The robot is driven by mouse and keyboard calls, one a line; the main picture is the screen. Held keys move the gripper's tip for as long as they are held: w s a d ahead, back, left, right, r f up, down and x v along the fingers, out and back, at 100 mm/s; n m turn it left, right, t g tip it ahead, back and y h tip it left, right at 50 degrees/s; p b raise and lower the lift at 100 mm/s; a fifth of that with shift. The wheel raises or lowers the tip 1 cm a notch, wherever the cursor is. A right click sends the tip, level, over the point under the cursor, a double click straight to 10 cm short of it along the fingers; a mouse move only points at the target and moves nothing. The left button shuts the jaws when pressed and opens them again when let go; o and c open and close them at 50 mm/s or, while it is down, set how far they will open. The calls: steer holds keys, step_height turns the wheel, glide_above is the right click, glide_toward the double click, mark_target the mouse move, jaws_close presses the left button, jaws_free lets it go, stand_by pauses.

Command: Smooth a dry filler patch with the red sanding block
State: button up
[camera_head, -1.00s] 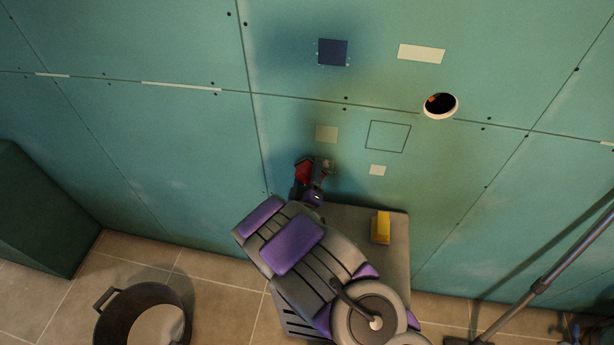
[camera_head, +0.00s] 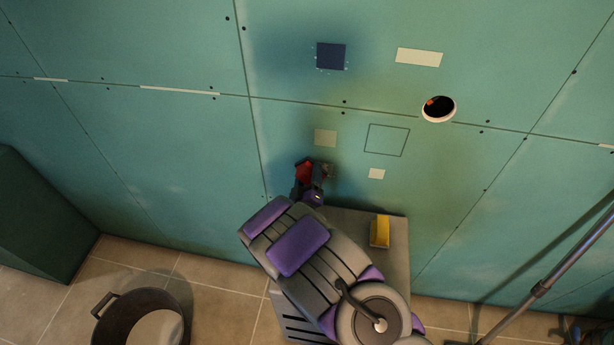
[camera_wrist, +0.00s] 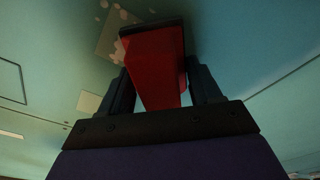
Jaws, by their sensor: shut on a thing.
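My gripper (camera_head: 313,178) is shut on the red sanding block (camera_head: 304,169), low in front of the green wall. In the wrist view the red block (camera_wrist: 155,70) sits between the two dark fingers (camera_wrist: 162,88), its dark face turned toward the wall. Whether the block touches the wall is not clear. A smaller pale patch (camera_head: 376,174) is to the right.
A yellow block (camera_head: 380,231) lies on a grey platform (camera_head: 397,262). The wall also has a dark blue square (camera_head: 331,56), a cream patch (camera_head: 419,57), an outlined square (camera_head: 387,139) and a white-rimmed hole (camera_head: 438,109). A bucket (camera_head: 140,318) and a slanted pole (camera_head: 545,288) stand on the floor.

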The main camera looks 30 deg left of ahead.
mark_target(306, 181)
steer(key=shift+w+d+p, duration=0.15)
steer(key=shift+w+d, duration=0.2)
steer(key=shift+d, duration=0.8)
steer(key=shift+w+d+p, duration=0.15)
steer(key=shift+w+d, duration=0.25)
steer(key=shift+d, duration=0.8)
steer(key=shift+w+d+p, duration=0.15)
steer(key=shift+w+d, duration=0.2)
steer(key=shift+d, duration=0.8)
steer(key=shift+s+a+r+p, duration=0.1)
steer(key=shift+s+a, duration=0.15)
steer(key=shift+a, duration=0.65)
steer(key=shift+s+a+f+p, duration=0.15)
steer(key=shift+s+a, duration=0.15)
steer(key=shift+a, duration=0.55)
steer(key=shift+s+a+r+p, duration=0.15)
steer(key=shift+s+a, duration=0.1)
steer(key=shift+a, duration=0.65)
steer(key=shift+s+a, duration=0.2)
steer(key=shift+a, duration=0.4)
steer(key=shift+s+a, duration=0.15)
steer(key=shift+a, duration=0.4)
steer(key=shift+d, duration=0.15)
steer(key=shift+p+v, duration=1.05)
steer(key=shift+v, duration=0.6)
steer(key=shift+p+v, duration=0.5)
steer(key=shift+v, duration=0.85)
steer(key=shift+r, duration=0.15)
